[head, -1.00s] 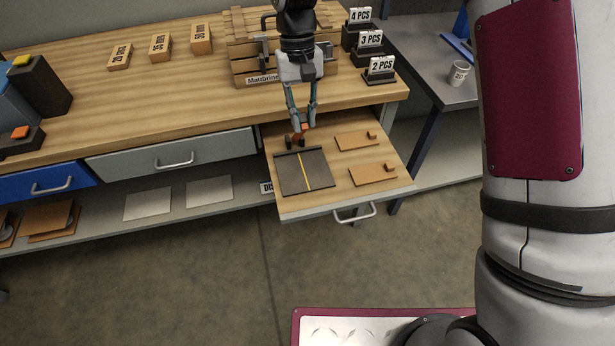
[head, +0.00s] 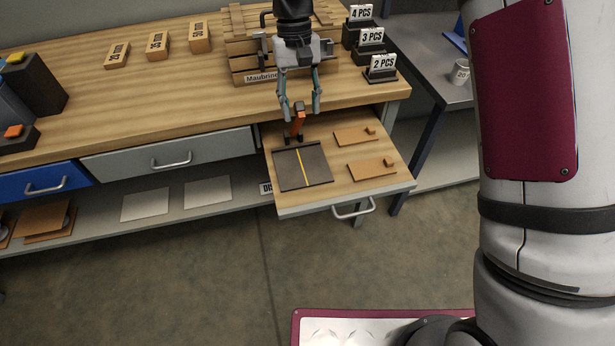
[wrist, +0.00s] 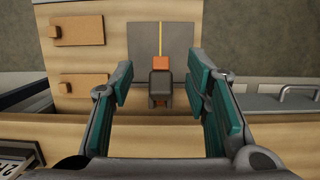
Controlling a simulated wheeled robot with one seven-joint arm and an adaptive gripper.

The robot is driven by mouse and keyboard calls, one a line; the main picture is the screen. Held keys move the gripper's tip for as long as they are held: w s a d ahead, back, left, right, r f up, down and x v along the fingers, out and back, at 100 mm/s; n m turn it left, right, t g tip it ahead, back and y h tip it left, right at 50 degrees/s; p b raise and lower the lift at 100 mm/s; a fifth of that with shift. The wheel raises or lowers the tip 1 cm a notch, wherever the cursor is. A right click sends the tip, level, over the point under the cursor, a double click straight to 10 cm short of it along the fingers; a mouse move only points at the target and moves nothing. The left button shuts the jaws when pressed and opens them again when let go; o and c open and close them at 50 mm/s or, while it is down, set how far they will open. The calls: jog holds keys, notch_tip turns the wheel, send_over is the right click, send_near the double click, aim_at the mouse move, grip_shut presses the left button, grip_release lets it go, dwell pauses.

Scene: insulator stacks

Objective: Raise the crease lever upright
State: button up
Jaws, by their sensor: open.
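The crease lever (head: 298,124) is orange and stands up from a dark hinge block at the back edge of the dark crease board (head: 290,171) with its yellow line. In the head view it looks close to upright. In the wrist view its orange end (wrist: 161,62) shows above the dark block, between the fingers. My gripper (head: 299,110) is open, with its teal-padded fingers spread at either side of the lever's top. It also shows open in the wrist view (wrist: 165,80). I cannot tell whether a finger touches the lever.
The board lies in a pulled-out drawer (head: 400,185), beside two brown pieces with small blocks (head: 352,135) (head: 370,168). A wooden crate (head: 240,66) stands on the bench behind my gripper. Labelled stands (head: 380,70) are to its right.

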jog(key=shift+s+r, duration=0.1)
jog(key=s+d+r+p, duration=0.1)
jog(key=s+r+p, duration=0.3)
jog(key=s+p, duration=0.1)
jog(key=shift+s+d+r, duration=0.15)
jog(key=shift+d+r, duration=0.1)
dwell(0.5)
dwell(0.4)
